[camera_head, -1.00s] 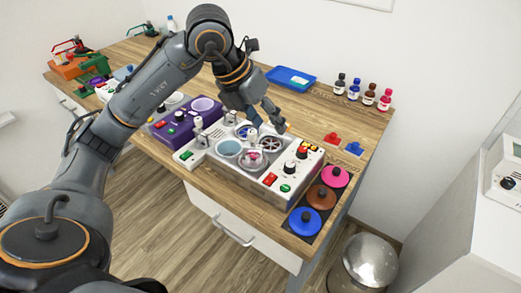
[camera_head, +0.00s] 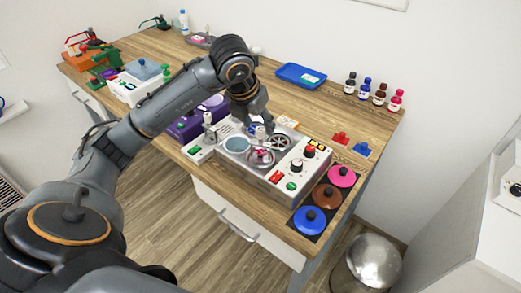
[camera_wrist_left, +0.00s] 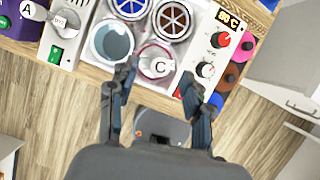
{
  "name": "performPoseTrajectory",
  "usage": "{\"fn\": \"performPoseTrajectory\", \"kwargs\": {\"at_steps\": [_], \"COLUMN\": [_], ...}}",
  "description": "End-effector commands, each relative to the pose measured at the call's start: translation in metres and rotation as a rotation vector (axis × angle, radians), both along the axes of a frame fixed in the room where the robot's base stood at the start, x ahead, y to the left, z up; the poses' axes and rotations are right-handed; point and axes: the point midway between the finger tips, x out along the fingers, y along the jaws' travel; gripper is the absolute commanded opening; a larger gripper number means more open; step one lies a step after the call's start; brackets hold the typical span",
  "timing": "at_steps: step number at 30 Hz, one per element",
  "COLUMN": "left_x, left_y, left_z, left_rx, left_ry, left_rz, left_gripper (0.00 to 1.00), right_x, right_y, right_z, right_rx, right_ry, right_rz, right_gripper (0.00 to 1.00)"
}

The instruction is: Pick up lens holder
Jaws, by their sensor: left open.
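A lens holder with a pale top marked C (camera_wrist_left: 159,67) stands in a round tank of the tinting unit in the left wrist view. Its pinkish lower part (camera_head: 261,156) shows in the head view. Another holder, marked A (camera_wrist_left: 27,9), stands further left, and its post (camera_head: 207,119) shows in the head view. My left gripper (camera_head: 259,122) is open, pointing down over the unit. In the left wrist view its two fingers (camera_wrist_left: 157,80) stand either side of holder C, with nothing seen between them touching it. I cannot tell the exact height gap. My right gripper is not in view.
A tank of blue liquid (camera_head: 237,145) and spoked round openings (camera_wrist_left: 173,18) sit close to holder C. Control knobs (camera_head: 309,151) are to the right. Coloured lids (camera_head: 310,220), a blue tray (camera_head: 300,76) and several bottles (camera_head: 364,88) stand around.

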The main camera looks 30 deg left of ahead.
Motion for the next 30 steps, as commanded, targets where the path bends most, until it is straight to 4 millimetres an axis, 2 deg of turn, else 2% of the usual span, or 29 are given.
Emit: {"fn": "performPoseTrajectory", "kwargs": {"at_steps": [3,9,17,24,30], "left_x": [0.004,0.013,0.014,0.014,0.014], "left_y": [0.0,0.0,0.001,0.001,0.001], "left_z": [-0.015,-0.037,-0.039,-0.039,-0.039], "left_rx": [-0.001,0.0,0.0,0.0,0.0], "left_ry": [0.008,0.003,0.001,0.001,0.0], "left_rz": [0.001,0.0,-0.001,0.0,0.0], "left_gripper": [0.49,0.49,0.49,0.01,0.0], "right_x": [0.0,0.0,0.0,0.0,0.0], "right_y": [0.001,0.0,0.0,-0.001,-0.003], "right_z": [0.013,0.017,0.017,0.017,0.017], "right_rx": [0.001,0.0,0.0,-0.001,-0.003], "right_ry": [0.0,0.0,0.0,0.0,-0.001], "right_rz": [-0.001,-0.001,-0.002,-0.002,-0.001], "right_gripper": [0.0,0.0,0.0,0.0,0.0]}}
